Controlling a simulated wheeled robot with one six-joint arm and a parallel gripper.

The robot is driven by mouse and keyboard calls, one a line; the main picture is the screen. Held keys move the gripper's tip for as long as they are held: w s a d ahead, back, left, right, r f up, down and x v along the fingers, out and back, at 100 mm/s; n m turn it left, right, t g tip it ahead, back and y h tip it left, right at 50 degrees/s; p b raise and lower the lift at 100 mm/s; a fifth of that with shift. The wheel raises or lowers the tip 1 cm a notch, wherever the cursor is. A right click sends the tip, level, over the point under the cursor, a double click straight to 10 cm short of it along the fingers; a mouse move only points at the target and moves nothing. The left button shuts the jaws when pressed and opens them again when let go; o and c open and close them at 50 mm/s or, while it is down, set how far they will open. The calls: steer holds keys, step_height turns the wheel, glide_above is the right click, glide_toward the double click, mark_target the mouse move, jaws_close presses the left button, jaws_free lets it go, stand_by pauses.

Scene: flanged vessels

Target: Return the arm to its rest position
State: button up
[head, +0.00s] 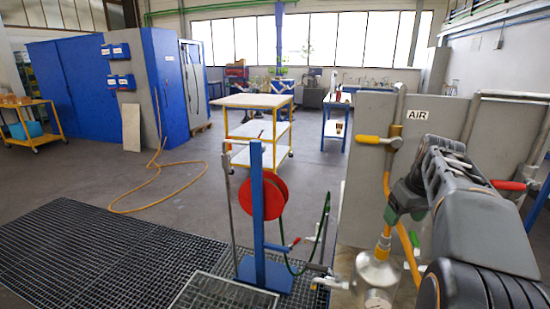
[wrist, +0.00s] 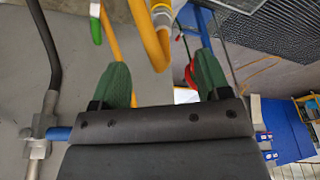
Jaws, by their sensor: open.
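My gripper (head: 398,203) is at the right of the head view, in front of the grey panel (head: 360,190) with the AIR label. In the wrist view its two green fingers (wrist: 162,75) stand wide apart with nothing held between them. A yellow pipe (wrist: 150,35) shows in the gap between the fingers, seemingly beyond them; I cannot tell how far. My grey arm reaches in from the right edge of the head view and hides part of the panel.
A yellow-handled valve (head: 370,139) and a red handle (head: 508,185) are close to my arm. Open floor (head: 160,185) lies further left.

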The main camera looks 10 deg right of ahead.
steer(key=s+a+f, duration=0.3)
steer(key=a+f, duration=0.1)
steer(key=a, duration=0.3)
steer(key=s+a+f, duration=0.4)
steer(key=a+f, duration=0.1)
steer(key=a, duration=0.3)
steer(key=s+a+f+t, duration=0.1)
steer(key=s+a+f, duration=0.3)
steer(key=a, duration=0.3)
steer(key=shift+a+f, duration=0.15)
steer(key=shift+f, duration=0.1)
